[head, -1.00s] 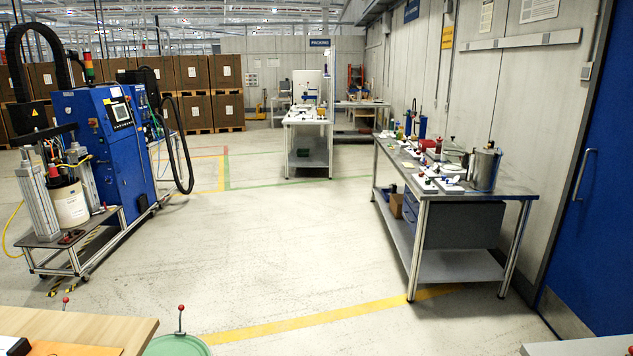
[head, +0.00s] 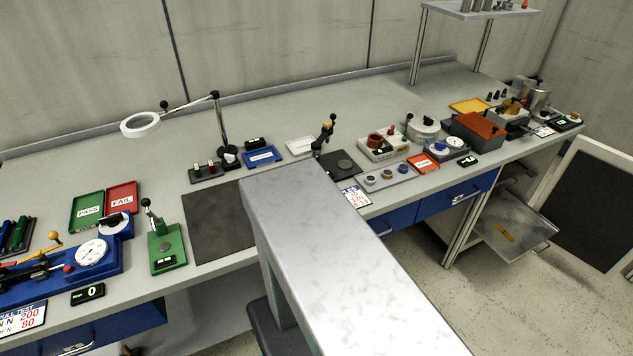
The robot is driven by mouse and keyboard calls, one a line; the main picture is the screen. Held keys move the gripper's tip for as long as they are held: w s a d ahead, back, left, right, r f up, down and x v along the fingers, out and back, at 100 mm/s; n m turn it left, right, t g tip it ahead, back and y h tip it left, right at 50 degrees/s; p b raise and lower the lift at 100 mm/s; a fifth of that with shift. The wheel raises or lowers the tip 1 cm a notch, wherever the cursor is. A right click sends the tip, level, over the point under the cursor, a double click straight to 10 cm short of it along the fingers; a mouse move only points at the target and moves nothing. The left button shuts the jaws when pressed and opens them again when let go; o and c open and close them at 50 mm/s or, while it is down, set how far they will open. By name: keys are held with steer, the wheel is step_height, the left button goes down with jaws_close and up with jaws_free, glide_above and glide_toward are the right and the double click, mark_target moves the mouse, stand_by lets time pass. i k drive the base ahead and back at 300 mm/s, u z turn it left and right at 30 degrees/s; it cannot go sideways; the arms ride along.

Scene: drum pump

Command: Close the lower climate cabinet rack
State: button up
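The climate cabinet sits under the right end of the long bench, and its door (head: 592,205), a dark panel in a pale frame, stands open at the right. The lower rack (head: 545,228), a shallow metal tray, is pulled out of the cabinet opening. A small orange-yellow piece (head: 504,233) lies on it. Another rack (head: 518,172) shows higher up, under the bench top; how far out it stands is hard to tell. The cabinet's inside is mostly hidden. My gripper is not in view.
The bench top (head: 275,115) carries fixtures, trays and a ring lamp (head: 141,125). Blue drawers (head: 440,204) are left of the cabinet. Speckled floor (head: 490,300) in front of the rack is clear. A pale grey beam close to the camera blocks the middle foreground.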

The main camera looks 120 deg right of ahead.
mark_target(529, 228)
steer(key=u, duration=0.1)
steer(key=k, duration=1.6)
steer(key=z, duration=2.2)
steer(key=k, duration=0.85)
steer(key=z, duration=0.2)
